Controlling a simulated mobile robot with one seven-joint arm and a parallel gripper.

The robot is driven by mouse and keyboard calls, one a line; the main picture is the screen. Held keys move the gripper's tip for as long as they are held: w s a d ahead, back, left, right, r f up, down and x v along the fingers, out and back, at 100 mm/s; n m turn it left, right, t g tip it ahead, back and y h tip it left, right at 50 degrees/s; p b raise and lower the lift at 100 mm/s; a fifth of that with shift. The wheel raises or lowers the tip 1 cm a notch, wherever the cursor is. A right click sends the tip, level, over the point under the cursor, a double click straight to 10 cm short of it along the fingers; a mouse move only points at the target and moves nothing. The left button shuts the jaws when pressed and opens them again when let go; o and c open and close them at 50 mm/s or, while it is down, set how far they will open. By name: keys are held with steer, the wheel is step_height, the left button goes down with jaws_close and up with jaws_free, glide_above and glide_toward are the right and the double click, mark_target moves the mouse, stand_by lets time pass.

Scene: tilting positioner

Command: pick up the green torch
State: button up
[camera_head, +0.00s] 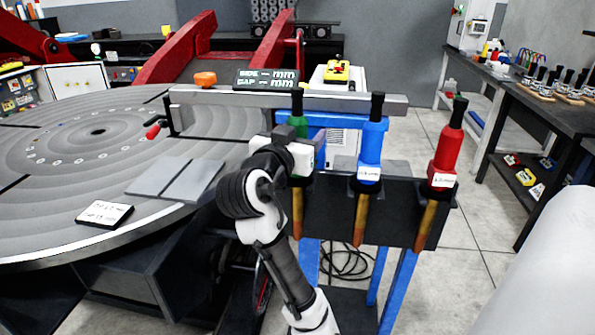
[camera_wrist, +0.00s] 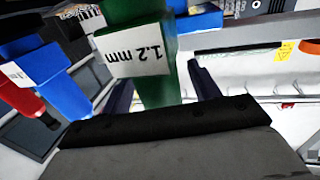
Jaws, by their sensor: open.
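The green torch (camera_head: 298,122) stands upright in a dark rack (camera_head: 336,208), leftmost of three torches. Its copper-coloured nozzle hangs below, and my gripper and wrist hide part of its body in the head view. In the wrist view the green torch (camera_wrist: 157,92) bears an upside-down "1.2 mm" label and is large and close. My gripper (camera_head: 300,157) is at the torch's body. In the wrist view the dark fingers of my gripper (camera_wrist: 161,84) are apart, one on each side of the green torch. I cannot tell whether either finger touches it.
A blue torch (camera_head: 371,142) and a red torch (camera_head: 447,150) stand in the same rack to the right. A round grooved table (camera_head: 60,180) lies to the left, with a grey rail (camera_head: 350,101) behind the torches. A workbench (camera_head: 555,112) stands at the far right.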

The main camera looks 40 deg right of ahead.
steer(key=shift+w+d, duration=0.1)
steer(key=shift+d, duration=0.05)
steer(key=c, duration=0.9)
steer(key=shift+r, duration=0.1)
steer(key=shift+c, duration=0.8)
step_height(320, 180, up, 20)
steer(key=b, duration=0.2)
